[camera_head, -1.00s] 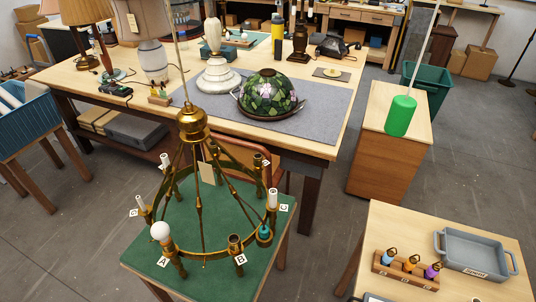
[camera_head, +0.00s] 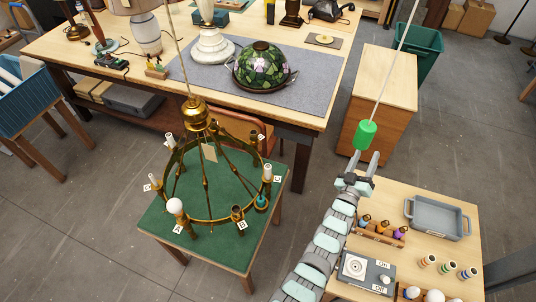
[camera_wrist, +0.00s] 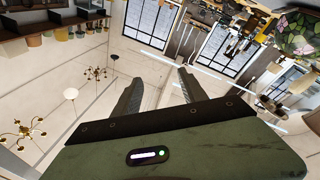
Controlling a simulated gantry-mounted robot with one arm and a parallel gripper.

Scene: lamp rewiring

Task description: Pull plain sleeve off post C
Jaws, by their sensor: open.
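The brass ring chandelier (camera_head: 197,115) hangs over a green-topped stand in the head view. Post C is at its right, beside the label C (camera_head: 277,179). A plain white sleeve (camera_head: 267,172) stands upright on post C, with a teal part (camera_head: 261,201) low on that post. My gripper (camera_head: 368,157) is open and empty, well to the right of post C, with its fingers pointing up the picture. In the wrist view, its two fingers (camera_wrist: 157,88) are spread with nothing between them. Post C's sleeve cannot be made out there.
The right table holds a grey tray (camera_head: 437,218), a wooden rack (camera_head: 380,233) and a switch box (camera_head: 366,269). A stained-glass shade (camera_head: 262,66) sits on the workbench behind.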

